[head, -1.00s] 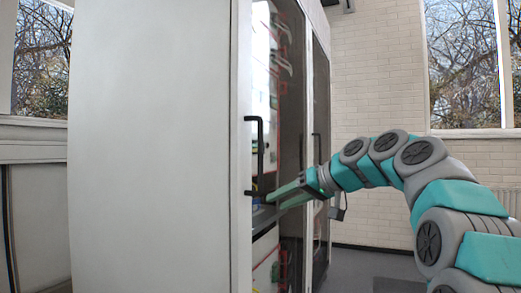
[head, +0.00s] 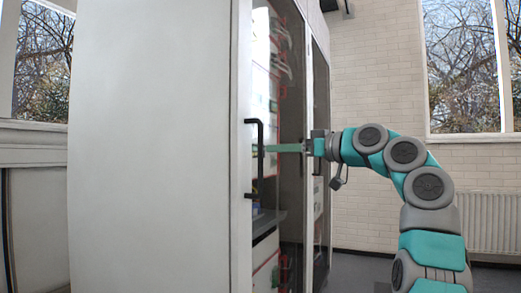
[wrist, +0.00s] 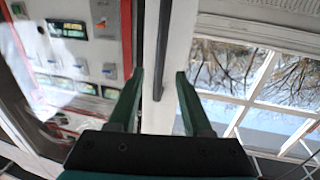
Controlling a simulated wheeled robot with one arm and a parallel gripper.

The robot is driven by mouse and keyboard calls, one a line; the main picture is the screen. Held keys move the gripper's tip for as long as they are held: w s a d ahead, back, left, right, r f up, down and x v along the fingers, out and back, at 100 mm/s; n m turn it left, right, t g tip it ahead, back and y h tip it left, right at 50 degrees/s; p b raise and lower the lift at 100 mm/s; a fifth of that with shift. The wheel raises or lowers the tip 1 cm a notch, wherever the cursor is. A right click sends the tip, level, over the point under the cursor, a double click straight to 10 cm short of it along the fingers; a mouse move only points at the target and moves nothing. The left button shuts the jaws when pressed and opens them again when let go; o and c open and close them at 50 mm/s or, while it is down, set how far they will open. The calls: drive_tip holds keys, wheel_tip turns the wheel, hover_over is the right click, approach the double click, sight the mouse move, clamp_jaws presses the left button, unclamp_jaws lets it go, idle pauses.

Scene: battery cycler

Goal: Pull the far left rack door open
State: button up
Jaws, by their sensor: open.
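The leftmost rack door (head: 291,205) has a glass pane and looks shut. Its black bar handle (head: 260,168) stands upright near the door's left edge. My gripper (head: 265,149) is level with the handle's upper middle, its green fingers pointing left at the bar. In the wrist view my gripper (wrist: 158,78) is open, with one finger on each side of the dark handle bar (wrist: 164,40). The bar lies between the fingers in that picture. I cannot tell whether either finger touches it.
A second rack door (head: 320,150) with its own handle stands to the right. The rack's broad grey side panel (head: 155,150) fills the left. A brick wall (head: 380,60), windows and a radiator (head: 490,222) are behind my arm. Instruments (wrist: 70,60) show behind the glass.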

drive_tip(key=p+x, duration=0.1)
drive_tip(key=x, duration=0.5)
drive_tip(key=shift+w+a+p, duration=0.15)
drive_tip(key=shift+a+p, duration=0.15)
drive_tip(key=shift+p, duration=0.05)
clamp_jaws()
idle(1.1)
